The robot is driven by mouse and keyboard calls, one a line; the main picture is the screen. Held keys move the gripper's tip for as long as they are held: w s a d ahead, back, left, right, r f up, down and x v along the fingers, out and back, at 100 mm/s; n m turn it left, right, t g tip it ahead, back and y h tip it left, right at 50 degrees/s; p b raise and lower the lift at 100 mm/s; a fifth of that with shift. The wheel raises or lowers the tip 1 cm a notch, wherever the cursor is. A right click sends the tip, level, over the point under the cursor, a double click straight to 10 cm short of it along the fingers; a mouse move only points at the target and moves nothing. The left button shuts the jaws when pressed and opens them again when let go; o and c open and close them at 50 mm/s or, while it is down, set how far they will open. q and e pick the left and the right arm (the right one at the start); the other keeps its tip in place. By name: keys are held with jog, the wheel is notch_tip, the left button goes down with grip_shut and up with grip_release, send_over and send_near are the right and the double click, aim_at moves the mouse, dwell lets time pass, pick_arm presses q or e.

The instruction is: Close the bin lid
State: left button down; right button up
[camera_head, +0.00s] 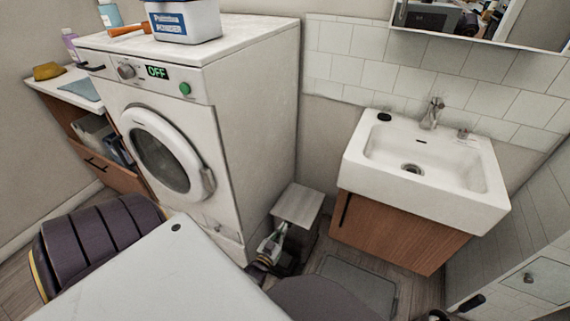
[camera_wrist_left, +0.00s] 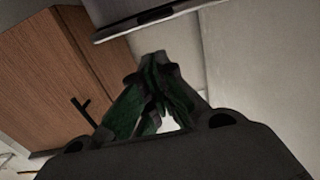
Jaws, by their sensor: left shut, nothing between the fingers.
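The bin (camera_head: 289,243) is a small dark box on the floor between the washing machine and the sink cabinet. Its pale grey lid (camera_head: 298,204) is on top; I cannot tell surely whether it is fully down. My left gripper (camera_head: 277,237) is low at the bin's front left side, its fingers shut and empty. In the left wrist view the shut fingers (camera_wrist_left: 157,62) point toward a grey slab with a dark edge (camera_wrist_left: 152,16), which appears to be the lid. I cannot tell whether they touch it.
The washing machine (camera_head: 240,120) stands close on the left. The sink (camera_head: 425,165) and its wooden cabinet (camera_head: 395,235) are on the right; the cabinet also shows in the left wrist view (camera_wrist_left: 55,75). A grey flat thing (camera_head: 357,285) lies on the floor ahead.

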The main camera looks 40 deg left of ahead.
pick_arm(q)
jog(key=s+d+f, duration=0.1)
jog(key=s+f, duration=0.1)
jog(key=s, duration=0.4)
jog(key=shift+d, duration=0.25)
pick_arm(e)
jog(key=shift+d+f, duration=0.1)
jog(key=shift+f, duration=0.45)
pick_arm(q)
jog(key=shift+f, duration=0.1)
jog(key=shift+w, duration=0.15)
pick_arm(e)
jog(key=shift+r, duration=0.15)
